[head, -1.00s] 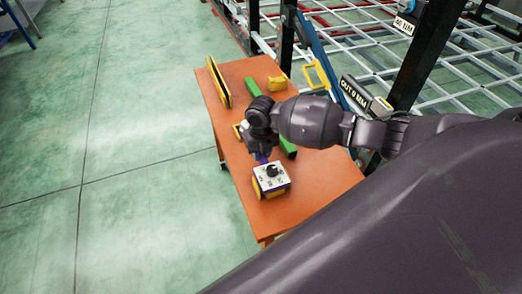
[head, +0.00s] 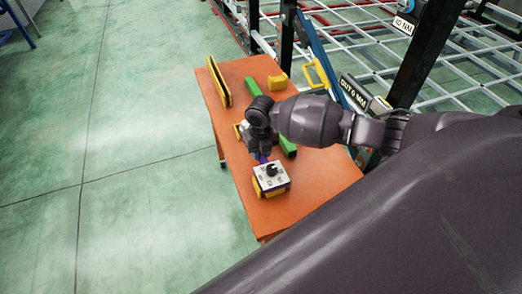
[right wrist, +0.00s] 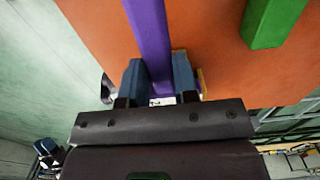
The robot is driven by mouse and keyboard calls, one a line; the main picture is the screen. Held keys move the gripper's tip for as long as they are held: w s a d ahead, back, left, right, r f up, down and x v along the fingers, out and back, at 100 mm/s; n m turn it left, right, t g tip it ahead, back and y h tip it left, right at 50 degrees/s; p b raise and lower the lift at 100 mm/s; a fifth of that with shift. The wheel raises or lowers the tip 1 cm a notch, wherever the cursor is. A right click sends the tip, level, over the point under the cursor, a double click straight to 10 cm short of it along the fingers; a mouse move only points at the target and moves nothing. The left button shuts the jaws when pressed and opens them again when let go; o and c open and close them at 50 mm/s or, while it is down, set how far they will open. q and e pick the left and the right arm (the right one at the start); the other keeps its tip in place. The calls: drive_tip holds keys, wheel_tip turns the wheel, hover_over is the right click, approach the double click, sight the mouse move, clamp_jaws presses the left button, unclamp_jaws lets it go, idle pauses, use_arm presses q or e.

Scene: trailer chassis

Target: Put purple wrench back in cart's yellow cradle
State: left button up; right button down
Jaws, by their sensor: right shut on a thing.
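The purple wrench (right wrist: 150,40) runs as a straight bar between the two blue fingers of my right gripper (right wrist: 159,78) in the right wrist view, and the fingers are shut on it. In the head view only a short purple piece (head: 262,158) shows below the right gripper (head: 259,150), beside a white-topped dial box (head: 271,174). Yellow parts (head: 257,188) show at that box's lower sides. Another yellow piece (head: 238,131) is partly hidden behind the gripper. Which yellow part is the cradle, and whether the wrench touches it, I cannot tell. My left gripper is out of view.
The orange cart top (head: 320,170) carries a green bar (head: 252,88), partly hidden by my right arm, a yellow block (head: 278,82) and a yellow-black upright piece (head: 218,82) at its left edge. Chassis rails (head: 440,85) stand behind. Green floor (head: 130,200) is open on the left.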

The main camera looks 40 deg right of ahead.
idle(0.9)
drive_tip(key=c, duration=0.8)
unclamp_jaws()
drive_tip(key=shift+c, duration=0.2)
drive_tip(key=o, duration=0.5)
